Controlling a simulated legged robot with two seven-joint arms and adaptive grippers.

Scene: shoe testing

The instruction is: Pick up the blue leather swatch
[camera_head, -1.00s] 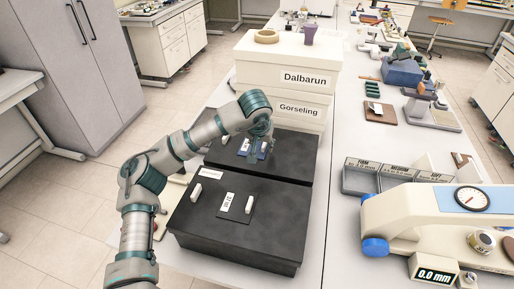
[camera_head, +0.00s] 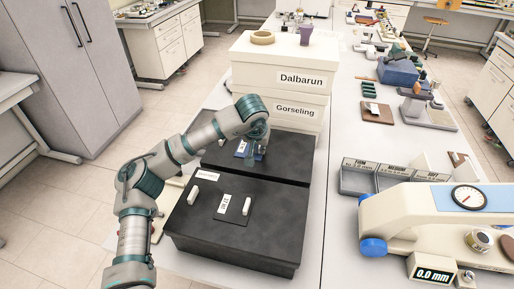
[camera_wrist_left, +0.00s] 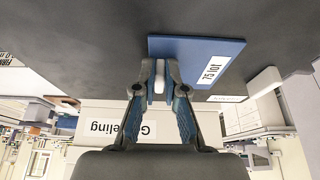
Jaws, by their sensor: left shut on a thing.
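The blue leather swatch (camera_head: 241,148) lies on top of the rear black box (camera_head: 292,162). In the left wrist view the swatch (camera_wrist_left: 190,50) is a flat blue sheet with a white "75 lot" label and a small white grip block (camera_wrist_left: 159,78). My left gripper (camera_head: 257,154) reaches down at the swatch's right part. In the left wrist view its fingers (camera_wrist_left: 159,90) are shut on the white block, one on each side. The swatch looks flat on the box; I cannot tell whether it has lifted. My right gripper is out of view.
The front black box (camera_head: 270,215) carries a dark labelled swatch (camera_head: 231,208) with a white block. Cream boxes (camera_head: 284,88) marked Dalbarun and Gorseling stand behind. A thickness gauge (camera_head: 440,215) and grey trays (camera_head: 372,181) are at right.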

